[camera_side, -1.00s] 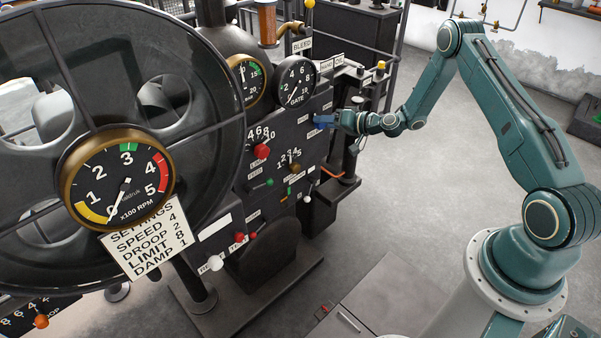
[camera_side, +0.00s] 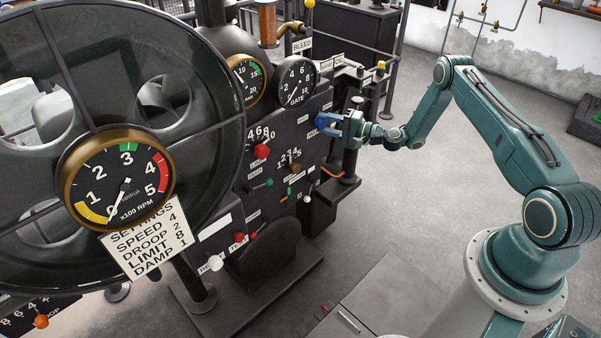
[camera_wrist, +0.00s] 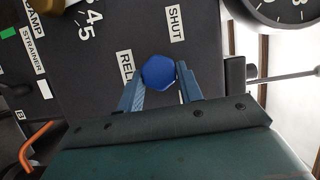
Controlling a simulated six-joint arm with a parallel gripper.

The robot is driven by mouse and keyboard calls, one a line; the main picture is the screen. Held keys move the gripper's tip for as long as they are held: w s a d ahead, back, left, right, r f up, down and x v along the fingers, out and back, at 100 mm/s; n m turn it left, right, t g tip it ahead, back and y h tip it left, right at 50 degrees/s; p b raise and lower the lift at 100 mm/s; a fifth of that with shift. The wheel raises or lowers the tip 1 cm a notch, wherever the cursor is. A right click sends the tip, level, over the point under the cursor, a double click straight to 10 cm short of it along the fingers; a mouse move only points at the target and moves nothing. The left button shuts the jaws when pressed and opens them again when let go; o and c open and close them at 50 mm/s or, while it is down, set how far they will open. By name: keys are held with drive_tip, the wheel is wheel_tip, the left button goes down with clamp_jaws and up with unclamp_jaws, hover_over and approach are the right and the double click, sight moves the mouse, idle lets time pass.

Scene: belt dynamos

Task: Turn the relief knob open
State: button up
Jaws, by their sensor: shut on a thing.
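The relief knob is a blue, many-sided knob (camera_wrist: 159,73) on the dark panel in the wrist view. A "SHUT" label (camera_wrist: 174,23) is above it, and a label starting "REL" (camera_wrist: 127,69) is at its left, partly hidden by a finger. My gripper (camera_wrist: 161,82) has its two blue fingers on either side of the knob, shut on it. In the side view my gripper (camera_side: 329,122) is at the right part of the panel, and its fingers largely hide the knob there.
The panel (camera_side: 312,140) also carries a red knob (camera_side: 261,151), a brown knob (camera_side: 295,168) and the gate gauge (camera_side: 295,81). A large dark wheel (camera_side: 215,60) stands at the left. An orange pipe (camera_wrist: 38,143) shows at the lower left of the wrist view. The floor between arm and machine is mostly clear.

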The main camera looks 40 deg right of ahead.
idle(0.3)
drive_tip(key=o, duration=1)
drive_tip(key=shift+r, duration=0.15)
drive_tip(key=shift+r, duration=0.85)
drive_tip(key=o, duration=0.5)
drive_tip(key=r, duration=0.8)
drive_tip(key=shift+w+d, duration=0.15)
drive_tip(key=shift+d, duration=0.05)
drive_tip(key=shift+a+r, duration=0.15)
drive_tip(key=shift+r, duration=0.5)
drive_tip(key=c, duration=0.5)
wheel_tip(320, 180, up, 9)
drive_tip(key=shift+f, duration=0.15)
